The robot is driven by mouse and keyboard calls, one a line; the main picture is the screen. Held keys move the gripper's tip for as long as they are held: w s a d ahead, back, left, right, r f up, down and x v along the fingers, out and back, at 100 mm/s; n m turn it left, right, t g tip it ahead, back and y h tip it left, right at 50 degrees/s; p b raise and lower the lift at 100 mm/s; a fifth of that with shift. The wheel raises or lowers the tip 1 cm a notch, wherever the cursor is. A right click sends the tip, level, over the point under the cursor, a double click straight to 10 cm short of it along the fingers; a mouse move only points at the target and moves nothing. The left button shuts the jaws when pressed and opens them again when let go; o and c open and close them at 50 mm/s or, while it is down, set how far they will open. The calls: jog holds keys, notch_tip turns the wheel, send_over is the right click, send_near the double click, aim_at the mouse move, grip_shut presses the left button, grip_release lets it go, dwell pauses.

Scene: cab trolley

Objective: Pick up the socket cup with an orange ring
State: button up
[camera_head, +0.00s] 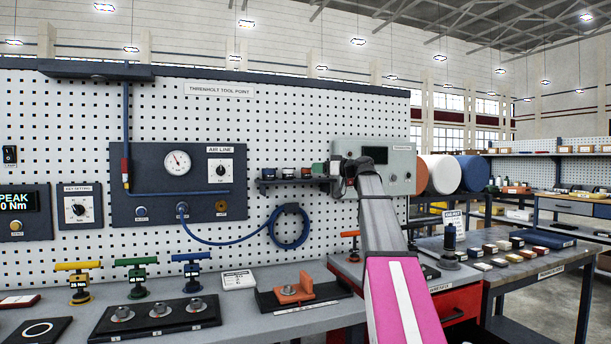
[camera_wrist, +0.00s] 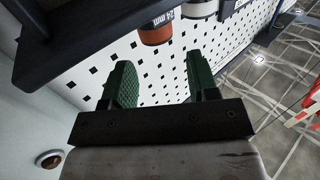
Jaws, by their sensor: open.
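In the wrist view a socket cup (camera_wrist: 155,34) with an orange-brown end and a dark band marked 24 mm shows just beyond my fingertips. My gripper (camera_wrist: 162,78) has green ridged fingers, apart and empty, with the orange-brown cup ahead of the gap. In the head view my gripper (camera_head: 322,170) is at the shelf's right end, partly hidden by my wrist.
The pegboard (camera_head: 250,120) rises behind the shelf. A grey box (camera_head: 400,165) with a dark display is behind my arm. A coiled blue hose (camera_head: 290,228) hangs below the shelf. The bench below holds coloured T-handled tools and an orange fixture (camera_head: 294,289).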

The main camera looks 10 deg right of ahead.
aim_at(306, 173)
jog(key=x, duration=0.8)
jog(key=shift+w+a+f, duration=0.1)
jog(key=shift+w+f, duration=0.05)
jog(key=shift+w, duration=0.2)
jog(key=c, duration=0.7)
